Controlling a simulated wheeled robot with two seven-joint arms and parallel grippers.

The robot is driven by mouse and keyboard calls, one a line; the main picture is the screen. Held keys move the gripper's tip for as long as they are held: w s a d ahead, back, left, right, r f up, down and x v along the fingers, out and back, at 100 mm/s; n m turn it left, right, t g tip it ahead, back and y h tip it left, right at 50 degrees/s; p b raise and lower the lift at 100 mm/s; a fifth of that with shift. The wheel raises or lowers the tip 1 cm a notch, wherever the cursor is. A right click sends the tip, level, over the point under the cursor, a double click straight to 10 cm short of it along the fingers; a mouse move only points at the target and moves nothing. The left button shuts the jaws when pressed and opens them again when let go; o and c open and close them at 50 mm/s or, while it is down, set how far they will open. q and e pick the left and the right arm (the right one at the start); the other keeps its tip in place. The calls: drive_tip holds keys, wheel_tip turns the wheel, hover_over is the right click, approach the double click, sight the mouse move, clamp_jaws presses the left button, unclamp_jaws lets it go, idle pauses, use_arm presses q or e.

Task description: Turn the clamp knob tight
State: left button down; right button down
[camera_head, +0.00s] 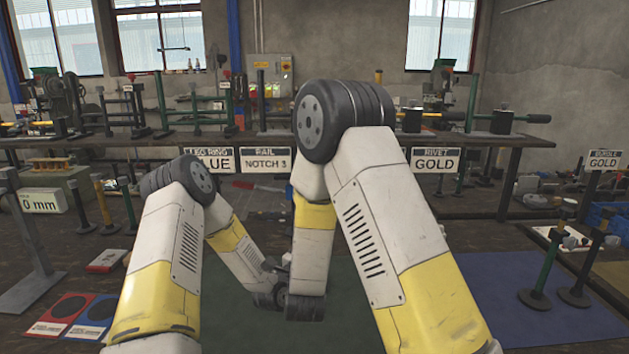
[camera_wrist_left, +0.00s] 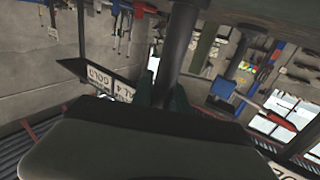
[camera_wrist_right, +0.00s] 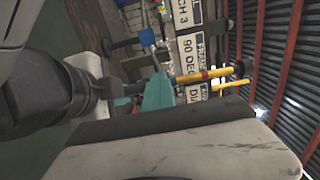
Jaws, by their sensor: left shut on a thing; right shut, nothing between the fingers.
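In the left wrist view my left gripper (camera_wrist_left: 162,92) has its dark green fingers on either side of a dark upright post (camera_wrist_left: 178,45), shut on it. In the right wrist view my right gripper (camera_wrist_right: 158,92) shows teal fingers, shut and empty. A yellow rod (camera_wrist_right: 205,75) with a dark round end shows just beyond them; I cannot tell whether they touch. Both grippers are hidden behind my arms in the head view. I cannot make out the clamp knob for certain in any view.
A green mat (camera_head: 345,320) lies under my arms, with a blue mat (camera_head: 540,300) to its right. Green and black posts (camera_head: 545,262) stand at the right. Red and blue cards (camera_head: 65,308) lie at the left.

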drive_tip(key=shift+d+r, duration=0.35)
drive_tip(key=shift+r, duration=0.2)
idle(0.4)
drive_tip(key=s+a, duration=0.1)
drive_tip(key=s, duration=0.5)
drive_tip(key=shift+r, duration=0.2)
idle(0.4)
drive_tip(key=w+m+g+h, duration=0.1)
drive_tip(key=w+m+h, duration=0.2)
drive_tip(key=w+m, duration=0.3)
drive_tip(key=shift+a+f+m+g, duration=0.25)
drive_tip(key=shift+a+m+g, duration=0.15)
drive_tip(key=shift+m, duration=0.7)
